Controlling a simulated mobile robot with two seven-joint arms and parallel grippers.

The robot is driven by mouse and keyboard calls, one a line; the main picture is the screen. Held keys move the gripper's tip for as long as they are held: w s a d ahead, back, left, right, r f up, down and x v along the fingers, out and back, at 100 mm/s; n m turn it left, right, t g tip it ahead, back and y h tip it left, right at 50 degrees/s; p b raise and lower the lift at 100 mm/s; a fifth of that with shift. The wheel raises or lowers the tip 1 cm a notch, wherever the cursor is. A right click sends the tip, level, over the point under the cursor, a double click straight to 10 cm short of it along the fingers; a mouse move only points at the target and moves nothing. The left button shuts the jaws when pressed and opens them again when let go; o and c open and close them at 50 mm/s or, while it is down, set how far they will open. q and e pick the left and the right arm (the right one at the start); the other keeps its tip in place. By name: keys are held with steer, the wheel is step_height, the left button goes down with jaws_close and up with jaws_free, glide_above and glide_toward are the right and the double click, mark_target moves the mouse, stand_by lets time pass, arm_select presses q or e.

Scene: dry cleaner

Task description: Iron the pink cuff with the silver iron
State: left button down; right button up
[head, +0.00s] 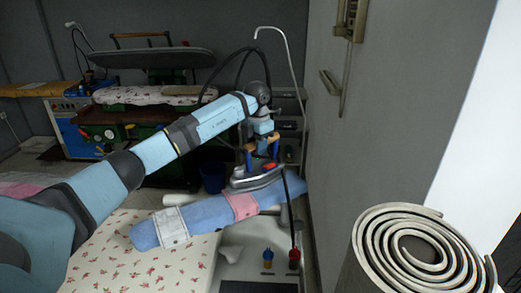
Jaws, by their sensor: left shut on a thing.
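The silver iron (254,181), with a red part on top, is at the far side of a blue padded sleeve form (202,213). My left gripper (261,155) is above the iron and shut on it. The pink cuff (241,206) is wrapped around the blue form just in front of the iron. The iron's lower edge overlaps the cuff's far edge in the picture; I cannot tell if they touch. A white cuff (171,227) lies further left on the form. My right gripper is not in view.
A flowered pressing board (135,262) lies below the form's left end. A dark cord (290,215) hangs right of the iron. Small red (294,259) and blue (267,257) items stand in front.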

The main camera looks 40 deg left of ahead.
arm_select(q)
step_height(320, 180, up, 2)
steer(key=shift+w+a+r+p, duration=0.1)
steer(key=shift+r+p, duration=0.05)
steer(key=shift+p, duration=0.2)
steer(key=shift+r, duration=0.25)
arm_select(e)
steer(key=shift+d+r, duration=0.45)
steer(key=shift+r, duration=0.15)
arm_select(q)
steer(key=shift+f, duration=0.15)
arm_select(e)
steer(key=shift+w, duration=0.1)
